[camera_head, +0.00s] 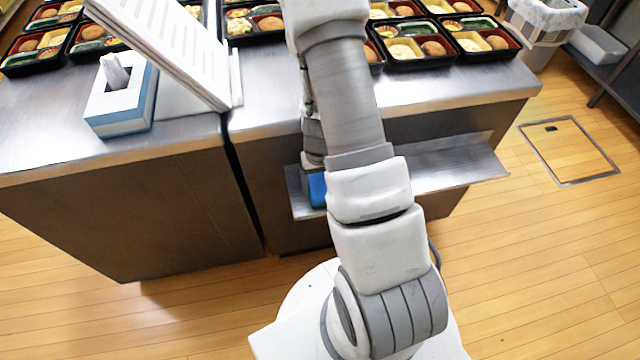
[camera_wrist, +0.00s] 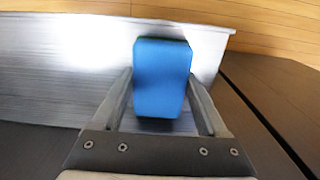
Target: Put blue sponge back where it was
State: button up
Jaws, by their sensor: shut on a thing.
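A blue sponge (camera_head: 317,190) shows in the head view, partly hidden behind my arm, at the left end of a metal shelf (camera_head: 450,165) on the front of the counter. In the wrist view the sponge (camera_wrist: 162,80) is between the two fingers of my gripper (camera_wrist: 162,85), which is shut on it. The metal shelf (camera_wrist: 60,60) lies behind the sponge in that view. Whether the sponge touches the shelf I cannot tell. My gripper's fingers are hidden in the head view.
The steel counter (camera_head: 270,100) above the shelf carries several bento trays (camera_head: 405,50), a tissue box (camera_head: 120,95) and a white slatted panel (camera_head: 165,45). A bin (camera_head: 545,20) stands at the back right.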

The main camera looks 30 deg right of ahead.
jog(key=o, duration=1.4)
jog(key=shift+c, duration=0.2)
jog(key=a+r+t+p, duration=0.1)
jog(key=a+r+p, duration=0.1)
jog(key=r, duration=0.9)
jog(key=a+r+t+p, duration=0.1)
jog(key=a+r+p, duration=0.15)
jog(key=r, duration=0.85)
jog(key=s+a+r+n+t, duration=0.1)
jog(key=s+a+r, duration=0.2)
jog(key=s+r, duration=0.3)
jog(key=s+a+r+n+t, duration=0.2)
jog(key=s+r, duration=0.4)
jog(key=r, duration=0.7)
jog(key=shift+a+t+b, duration=0.3)
jog(key=shift+a, duration=0.25)
jog(key=shift+s, duration=0.1)
